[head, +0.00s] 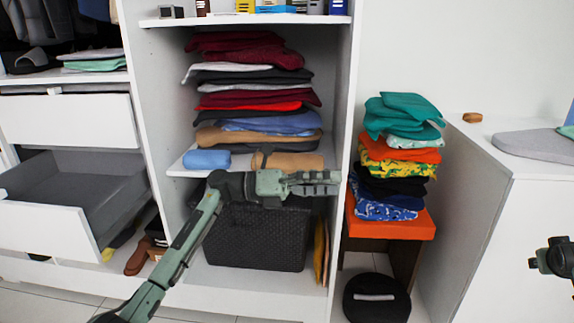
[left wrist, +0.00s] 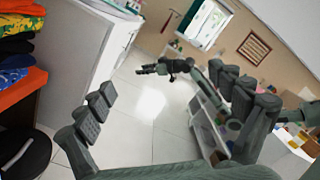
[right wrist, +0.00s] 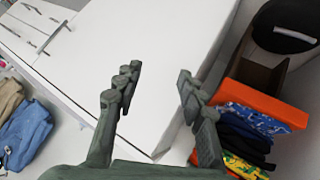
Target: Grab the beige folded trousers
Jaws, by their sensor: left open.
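A tan folded garment (head: 294,161) lies on the middle shelf of the wardrobe, beside a blue rolled item (head: 206,160). Another tan layer (head: 213,137) shows low in the stack above; I cannot tell which is the trousers. In the right wrist view, a beige folded garment (right wrist: 10,95) lies at the left edge by blue denim. My left gripper (head: 318,183) is in front of the shelf, just below the tan garment, empty; its fingers are spread in the left wrist view (left wrist: 165,82). My right gripper (head: 553,258) is at the far right, its fingers apart and empty in its wrist view (right wrist: 159,72).
A dark woven basket (head: 255,238) sits below the shelf. A pulled-out drawer (head: 50,231) is at left. A clothes stack on an orange stool (head: 390,228) stands right of the wardrobe. A white cabinet (head: 515,250) stands at far right.

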